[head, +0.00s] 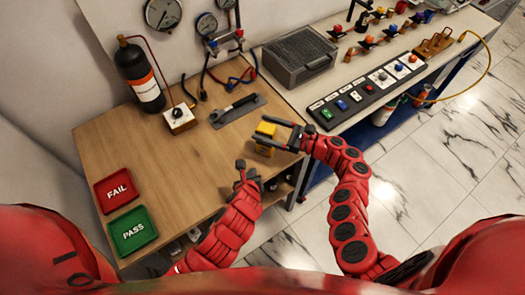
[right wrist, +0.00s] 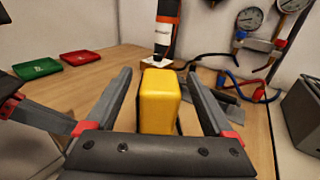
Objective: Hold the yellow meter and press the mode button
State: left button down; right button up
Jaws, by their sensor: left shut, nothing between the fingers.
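The yellow meter (head: 264,139) stands upright at the right edge of the wooden table; in the right wrist view its yellow body (right wrist: 159,100) is in the middle. My right gripper (head: 278,134) is open around it. In the right wrist view its two fingers (right wrist: 160,85) stand to either side of the meter, with gaps visible on both sides. My left gripper (head: 241,170) is shut and empty, in front of the meter and apart from it. Part of it shows at the left of the right wrist view (right wrist: 45,118). I cannot make out the mode button.
The red FAIL tray (head: 116,190) and green PASS tray (head: 132,230) lie on the left. A black cylinder (head: 139,72), a small box with a knob (head: 180,118) and a dark flat tool (head: 237,111) are behind. A button panel (head: 370,92) is on the right bench.

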jog(key=shift+d, duration=0.1)
jog(key=v, duration=1.2)
